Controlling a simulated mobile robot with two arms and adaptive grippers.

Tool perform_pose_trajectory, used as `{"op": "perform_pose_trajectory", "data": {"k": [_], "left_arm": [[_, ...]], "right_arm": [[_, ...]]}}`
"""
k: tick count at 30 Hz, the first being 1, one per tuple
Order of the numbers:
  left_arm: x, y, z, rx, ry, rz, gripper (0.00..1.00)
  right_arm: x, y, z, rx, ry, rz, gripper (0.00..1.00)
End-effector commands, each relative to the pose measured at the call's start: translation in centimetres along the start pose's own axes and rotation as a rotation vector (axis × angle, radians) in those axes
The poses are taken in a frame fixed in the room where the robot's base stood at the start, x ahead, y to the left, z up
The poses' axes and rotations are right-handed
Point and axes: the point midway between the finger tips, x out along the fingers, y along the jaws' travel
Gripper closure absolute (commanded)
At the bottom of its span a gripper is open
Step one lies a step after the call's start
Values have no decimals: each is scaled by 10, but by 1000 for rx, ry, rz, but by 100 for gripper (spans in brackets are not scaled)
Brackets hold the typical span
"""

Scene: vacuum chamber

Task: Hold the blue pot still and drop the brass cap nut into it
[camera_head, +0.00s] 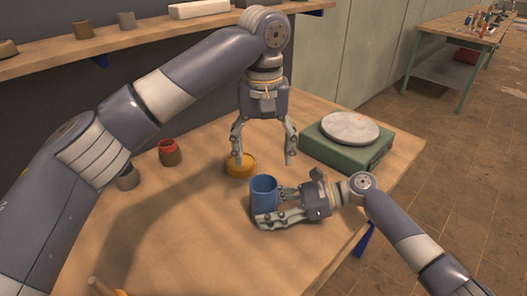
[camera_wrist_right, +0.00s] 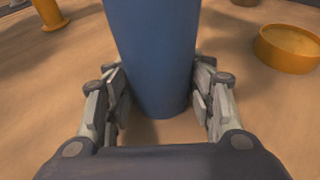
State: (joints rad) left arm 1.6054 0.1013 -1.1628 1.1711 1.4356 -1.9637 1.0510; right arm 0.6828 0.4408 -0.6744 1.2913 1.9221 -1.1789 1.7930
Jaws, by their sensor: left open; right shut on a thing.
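The blue pot (camera_head: 264,187) stands upright on the wooden table. My right gripper (camera_head: 272,206) has its fingers on either side of the pot and is shut on it. In the right wrist view the pot (camera_wrist_right: 152,55) fills the middle between the fingers (camera_wrist_right: 158,92). My left gripper (camera_head: 264,159) is open, pointing down above and behind the pot, with nothing seen between its fingers. Its left fingertip is close to a round, shallow yellow dish (camera_head: 241,167), also in the right wrist view (camera_wrist_right: 288,50). I cannot make out a brass cap nut.
A green box-shaped scale (camera_head: 345,150) with a round grey plate (camera_head: 350,127) stands behind at right. A red-topped jar (camera_head: 170,153) and a grey cup (camera_head: 127,179) stand at left. A wooden handle (camera_head: 100,287) lies at the front left. The table's middle left is clear.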

Motion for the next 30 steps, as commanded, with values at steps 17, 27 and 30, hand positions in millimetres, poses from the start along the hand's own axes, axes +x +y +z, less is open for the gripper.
{"op": "perform_pose_trajectory", "data": {"k": [17,27,30], "left_arm": [[0,0,0,0,0,0,27],[0,0,0,1,0,0,27],[0,0,0,1,0,0,27]], "right_arm": [[-7,0,0,0,0,-2,26],[-74,-1,-1,0,1,-3,26],[-93,-1,-1,0,2,-3,26]]}}
